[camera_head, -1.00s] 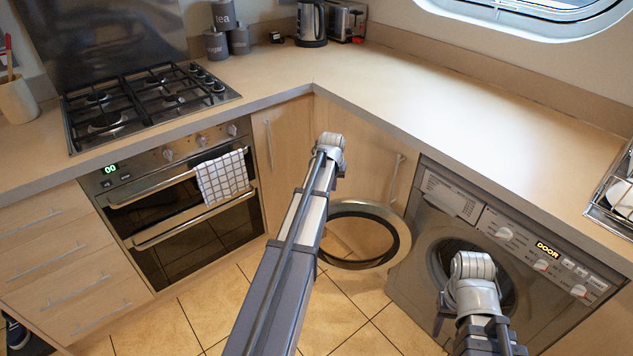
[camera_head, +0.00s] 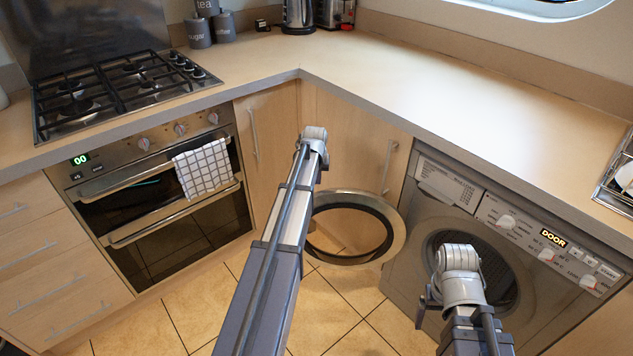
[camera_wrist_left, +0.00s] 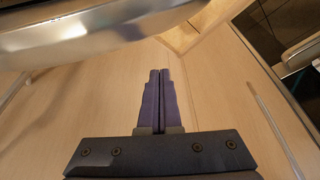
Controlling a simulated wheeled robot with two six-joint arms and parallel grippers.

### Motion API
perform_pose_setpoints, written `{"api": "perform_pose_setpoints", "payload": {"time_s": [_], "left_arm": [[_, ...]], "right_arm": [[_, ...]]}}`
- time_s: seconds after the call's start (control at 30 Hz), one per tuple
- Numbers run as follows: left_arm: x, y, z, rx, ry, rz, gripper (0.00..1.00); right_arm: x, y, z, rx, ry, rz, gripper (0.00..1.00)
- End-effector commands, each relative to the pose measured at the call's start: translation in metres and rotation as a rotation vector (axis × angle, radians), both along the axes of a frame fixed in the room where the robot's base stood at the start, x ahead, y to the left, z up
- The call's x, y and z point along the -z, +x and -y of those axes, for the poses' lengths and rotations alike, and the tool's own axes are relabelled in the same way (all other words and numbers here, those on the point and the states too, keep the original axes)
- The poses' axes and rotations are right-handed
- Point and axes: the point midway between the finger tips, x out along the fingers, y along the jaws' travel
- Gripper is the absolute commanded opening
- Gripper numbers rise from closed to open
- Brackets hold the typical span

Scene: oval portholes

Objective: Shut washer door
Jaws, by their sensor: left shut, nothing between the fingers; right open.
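The washer door (camera_head: 397,238), a round metal-rimmed ring, stands swung open to the left of the grey washer (camera_head: 405,285). The washer's dark round opening (camera_head: 503,285) is uncovered, partly behind my right arm. My left arm crosses in front of the door's left side and hides its own fingers in the head view. In the left wrist view my left gripper (camera_wrist_left: 159,75) is shut and empty, and the shiny door rim (camera_wrist_left: 80,32) spans the upper left, apart from the fingertips in the picture. My right gripper (camera_head: 424,303) is in front of the washer, mostly hidden by its wrist, and open.
Wooden cupboard fronts (camera_head: 345,150) stand behind the door. The oven (camera_head: 160,220) with a checked towel (camera_head: 203,168) is at left. The countertop (camera_head: 440,90) overhangs the washer. Tiled floor (camera_head: 190,300) is clear in front of the oven. A dish rack (camera_head: 620,180) stands at right.

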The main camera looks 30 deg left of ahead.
Motion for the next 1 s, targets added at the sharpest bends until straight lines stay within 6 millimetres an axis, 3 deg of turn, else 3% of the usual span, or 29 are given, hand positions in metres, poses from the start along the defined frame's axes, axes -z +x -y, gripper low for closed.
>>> {"api": "perform_pose_setpoints", "payload": {"time_s": [0.03, 0.17, 0.2, 0.33, 0.83, 1.0], "left_arm": [[0.015, 0.004, -0.002, 0.000, 0.000, 0.000, 0.00], [0.030, 0.007, -0.003, 0.000, 0.000, 0.000, 0.00], [0.022, -0.008, 0.003, 0.000, 0.000, 0.000, 0.00], [0.021, -0.025, 0.010, 0.000, 0.000, 0.000, 0.00], [0.021, -0.032, 0.013, -0.004, 0.001, 0.000, 0.00], [0.021, -0.048, 0.018, -0.043, 0.000, 0.000, 0.00]], "right_arm": [[0.015, 0.000, 0.000, 0.000, 0.000, 0.000, 0.84], [0.030, 0.000, 0.000, 0.000, 0.000, 0.000, 0.84], [0.022, 0.000, 0.000, 0.000, 0.000, 0.000, 0.84], [0.021, 0.000, 0.000, 0.000, 0.000, 0.000, 0.84], [0.021, 0.000, 0.000, 0.000, 0.000, 0.000, 0.84], [0.021, 0.000, 0.000, 0.000, 0.000, 0.000, 0.84]]}}
